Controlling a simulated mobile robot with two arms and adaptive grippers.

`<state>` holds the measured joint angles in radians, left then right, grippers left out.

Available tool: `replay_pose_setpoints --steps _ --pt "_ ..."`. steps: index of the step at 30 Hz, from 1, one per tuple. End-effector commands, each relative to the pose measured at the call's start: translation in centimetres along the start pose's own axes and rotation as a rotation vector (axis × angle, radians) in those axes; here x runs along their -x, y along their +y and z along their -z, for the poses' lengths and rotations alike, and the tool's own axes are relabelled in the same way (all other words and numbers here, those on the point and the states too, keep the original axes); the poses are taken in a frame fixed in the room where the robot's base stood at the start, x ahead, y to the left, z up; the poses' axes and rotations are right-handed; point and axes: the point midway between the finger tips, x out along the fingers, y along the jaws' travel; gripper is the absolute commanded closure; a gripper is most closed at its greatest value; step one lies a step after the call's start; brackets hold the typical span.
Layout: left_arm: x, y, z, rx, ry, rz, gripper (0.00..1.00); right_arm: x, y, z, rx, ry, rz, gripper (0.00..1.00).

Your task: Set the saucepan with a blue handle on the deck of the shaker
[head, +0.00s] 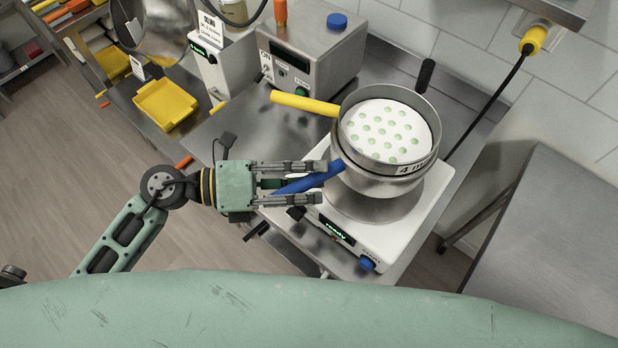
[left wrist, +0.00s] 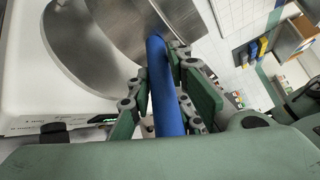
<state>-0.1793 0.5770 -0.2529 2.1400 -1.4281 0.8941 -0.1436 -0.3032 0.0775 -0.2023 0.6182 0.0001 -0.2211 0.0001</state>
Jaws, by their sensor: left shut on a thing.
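The blue handle (head: 310,178) of the saucepan is gripped by my left gripper (head: 318,182), which is shut on it. The saucepan's metal body (head: 372,182) is over the round metal deck (head: 372,208) of the white shaker (head: 415,232). In the left wrist view the handle (left wrist: 163,85) runs between the fingers, with the pan body (left wrist: 130,28) beyond and the deck (left wrist: 72,62) partly behind it. I cannot tell whether the pan touches the deck. My right gripper is not in view.
A round vessel marked "4 mm" (head: 405,168), with a yellow handle (head: 304,103) and a white dotted disc inside, appears on top of the saucepan. A grey control box (head: 312,50) stands behind. A yellow tray (head: 166,104) lies left. A bare metal table (head: 545,250) is at right.

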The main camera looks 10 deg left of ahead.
Motion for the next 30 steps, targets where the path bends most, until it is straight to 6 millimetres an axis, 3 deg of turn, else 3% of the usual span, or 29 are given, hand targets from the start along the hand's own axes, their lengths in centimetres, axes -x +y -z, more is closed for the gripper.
replay_pose_setpoints --steps 5,15,30 --pt "-0.3 1.4 0.7 -0.003 -0.004 0.004 1.0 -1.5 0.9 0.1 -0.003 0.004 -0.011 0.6" --pt "-0.8 4.3 2.4 -0.003 -0.004 0.003 1.0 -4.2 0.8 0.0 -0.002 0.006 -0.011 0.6" --pt "-0.9 4.8 2.7 -0.003 -0.005 0.004 1.0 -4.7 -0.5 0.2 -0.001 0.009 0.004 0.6"
